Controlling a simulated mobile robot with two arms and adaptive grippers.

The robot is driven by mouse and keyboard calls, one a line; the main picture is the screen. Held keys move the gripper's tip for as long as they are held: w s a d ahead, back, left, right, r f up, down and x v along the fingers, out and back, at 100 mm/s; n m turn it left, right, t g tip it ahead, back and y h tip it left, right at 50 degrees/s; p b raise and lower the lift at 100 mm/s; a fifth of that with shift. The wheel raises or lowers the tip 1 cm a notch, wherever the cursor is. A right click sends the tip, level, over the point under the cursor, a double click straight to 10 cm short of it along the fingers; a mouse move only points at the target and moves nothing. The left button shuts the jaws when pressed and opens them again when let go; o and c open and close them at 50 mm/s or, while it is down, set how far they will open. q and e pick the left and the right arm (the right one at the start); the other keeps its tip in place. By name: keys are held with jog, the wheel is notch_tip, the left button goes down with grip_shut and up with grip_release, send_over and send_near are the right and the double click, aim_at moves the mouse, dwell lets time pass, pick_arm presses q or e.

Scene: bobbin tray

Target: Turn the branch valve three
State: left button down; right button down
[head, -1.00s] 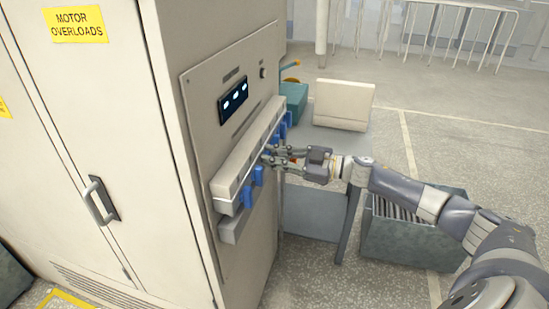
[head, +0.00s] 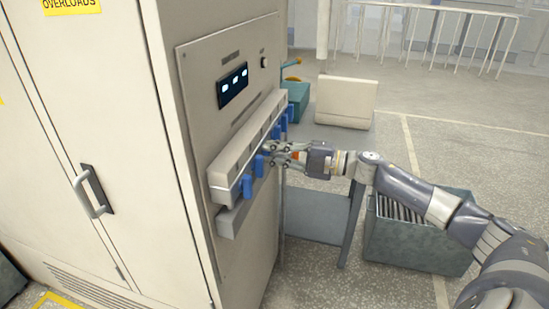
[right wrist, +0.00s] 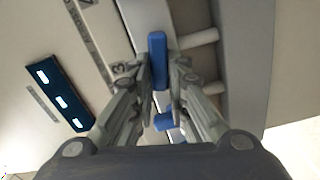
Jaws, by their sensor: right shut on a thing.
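The valve strip (head: 240,150) is a pale bar on the cabinet's side panel, with several blue handles along it. Two blue handles (head: 247,187) show at its near end, and others (head: 284,130) show beyond my gripper. My right gripper (head: 270,152) is at the middle of the strip. In the right wrist view its fingers (right wrist: 160,78) are shut on a blue handle (right wrist: 158,55), beside a printed "3" (right wrist: 119,68). Another blue part (right wrist: 165,122) shows lower, between the fingers. In the head view the gripped handle is mostly hidden by the fingers. My left gripper is not in view.
A dark display (head: 233,85) with lit digits sits above the strip. The cabinet door has a handle (head: 93,192). Beyond the strip are a teal box (head: 297,100) and a cream case (head: 346,102). A grey-green crate (head: 415,240) stands on the floor below my right arm.

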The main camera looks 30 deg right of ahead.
jog(key=shift+f+n+b, duration=0.25)
jog(key=shift+n+b, duration=0.55)
jog(key=shift+n, duration=0.4)
jog(key=c, duration=1.6)
grip_release()
jog(key=shift+o, duration=0.2)
jog(key=shift+s, duration=0.1)
jog(key=v, duration=1.2)
